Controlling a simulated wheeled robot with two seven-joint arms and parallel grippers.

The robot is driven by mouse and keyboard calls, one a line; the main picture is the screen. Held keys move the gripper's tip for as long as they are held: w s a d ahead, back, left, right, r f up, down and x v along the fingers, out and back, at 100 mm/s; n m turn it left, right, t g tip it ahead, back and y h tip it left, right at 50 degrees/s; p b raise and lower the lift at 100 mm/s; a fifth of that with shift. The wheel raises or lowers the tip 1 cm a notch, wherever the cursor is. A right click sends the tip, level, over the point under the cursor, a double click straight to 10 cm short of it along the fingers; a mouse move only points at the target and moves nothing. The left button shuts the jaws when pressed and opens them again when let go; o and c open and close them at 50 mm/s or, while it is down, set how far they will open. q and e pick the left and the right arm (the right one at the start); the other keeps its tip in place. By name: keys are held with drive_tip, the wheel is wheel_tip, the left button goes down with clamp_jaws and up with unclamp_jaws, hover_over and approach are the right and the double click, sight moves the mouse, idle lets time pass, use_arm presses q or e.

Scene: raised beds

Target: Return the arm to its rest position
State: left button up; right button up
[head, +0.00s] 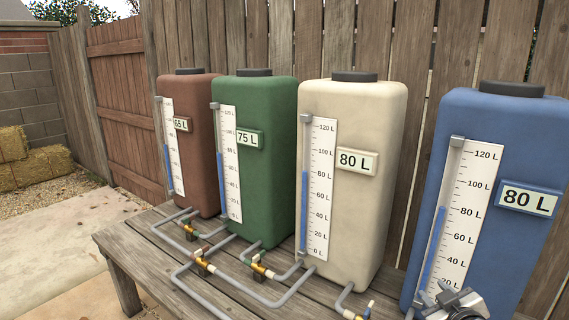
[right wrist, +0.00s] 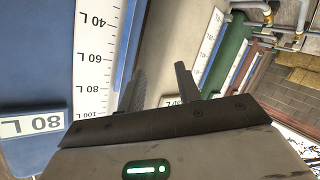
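My right gripper (head: 434,291) is at the bottom right of the head view, in front of the lower part of the blue tank (head: 526,150). In the right wrist view the two dark fingers of the gripper (right wrist: 160,78) stand apart with nothing between them. The blue tank with its white scale (right wrist: 100,50) is on the left of that view. I cannot tell whether the gripper touches the tank. Most of my right arm is out of the head view. My left gripper is not in view.
A red tank (head: 203,150), a green tank (head: 270,175) and a cream tank (head: 375,215) stand beside the blue one on a wooden bench (head: 150,265). Grey pipes with brass valves (head: 203,268) run along its front. A wooden fence is close behind. The paved ground (head: 60,235) at left is clear.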

drive_tip(key=s+a+f+g+y, duration=0.1)
drive_tip(key=s+a+f, duration=0.3)
drive_tip(key=s, duration=0.5)
drive_tip(key=s+a+f+m+g+y, duration=0.1)
drive_tip(key=s+a+f+g, duration=0.1)
drive_tip(key=s+a+f, duration=0.3)
drive_tip(key=s+a+f+m+g+y, duration=0.1)
drive_tip(key=s+a+f, duration=0.3)
drive_tip(key=s+a, duration=0.6)
drive_tip(key=s, duration=0.3)
drive_tip(key=shift+a+f+y, duration=0.3)
drive_tip(key=shift+y, duration=0.1)
